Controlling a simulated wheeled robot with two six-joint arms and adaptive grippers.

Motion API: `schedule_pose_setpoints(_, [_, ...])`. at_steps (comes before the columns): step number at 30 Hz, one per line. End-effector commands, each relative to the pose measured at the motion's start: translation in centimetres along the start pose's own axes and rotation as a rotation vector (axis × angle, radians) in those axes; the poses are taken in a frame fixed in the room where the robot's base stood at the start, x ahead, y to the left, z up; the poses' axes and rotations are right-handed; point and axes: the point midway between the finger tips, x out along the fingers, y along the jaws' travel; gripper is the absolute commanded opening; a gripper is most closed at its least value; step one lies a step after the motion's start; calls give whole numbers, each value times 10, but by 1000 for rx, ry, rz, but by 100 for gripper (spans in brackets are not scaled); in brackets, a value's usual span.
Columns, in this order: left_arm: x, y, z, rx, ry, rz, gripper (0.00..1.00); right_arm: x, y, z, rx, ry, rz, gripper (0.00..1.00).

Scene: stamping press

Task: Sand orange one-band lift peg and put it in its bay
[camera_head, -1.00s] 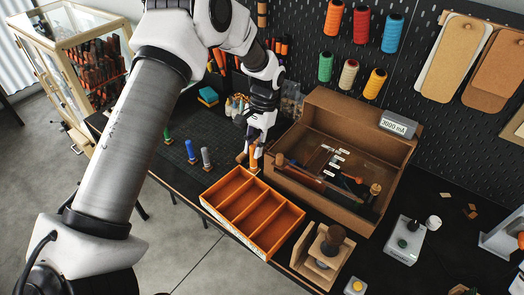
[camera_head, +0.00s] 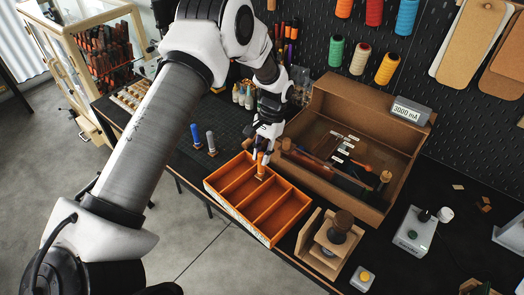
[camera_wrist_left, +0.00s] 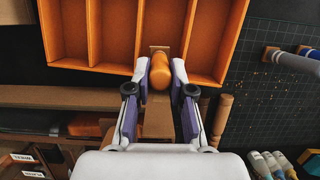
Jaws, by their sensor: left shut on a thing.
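My left gripper (camera_head: 263,152) is shut on an orange peg (camera_head: 260,163) at the back edge of the orange tray (camera_head: 229,214). The peg has a small brown square foot, seen below it in the head view. In the left wrist view the peg (camera_wrist_left: 160,71) sits between the two fingertips (camera_wrist_left: 160,84). Its foot overlaps the near end of the third compartment from the left there. Whether it touches the tray floor I cannot tell. The tray has several long compartments and looks otherwise empty. No band is discernible on the peg. My right gripper is not in view.
A blue peg (camera_head: 195,136) and a grey peg (camera_head: 211,143) stand on the dark mat left of the tray. A brown wooden toolbox (camera_head: 398,176) stands close behind the tray. A wooden stand with a dark knob (camera_head: 342,222) is right of it.

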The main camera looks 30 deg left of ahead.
Motion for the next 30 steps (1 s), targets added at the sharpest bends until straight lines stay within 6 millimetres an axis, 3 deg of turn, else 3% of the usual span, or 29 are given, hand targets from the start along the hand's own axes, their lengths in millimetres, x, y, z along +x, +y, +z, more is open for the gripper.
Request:
schedule_pose_setpoints(4, [0, 0, 0, 0, 0, 0, 0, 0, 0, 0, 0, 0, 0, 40])
schedule_pose_setpoints(5, [0, 0, 0, 0, 0, 0, 32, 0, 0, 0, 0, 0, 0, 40])
schedule_pose_setpoints(6, [0, 0, 0, 0, 0, 0, 46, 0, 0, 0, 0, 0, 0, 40])
schedule_pose_setpoints(7, [0, 0, 0, 0, 0, 0, 51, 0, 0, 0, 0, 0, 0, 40])
schedule_pose_setpoints(19, [-10, 0, 0, 0, 1, 0, 51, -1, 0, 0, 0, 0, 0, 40])
schedule_pose_setpoints(30, [-96, 0, -1, 0, 3, -1, 51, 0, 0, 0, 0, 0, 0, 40])
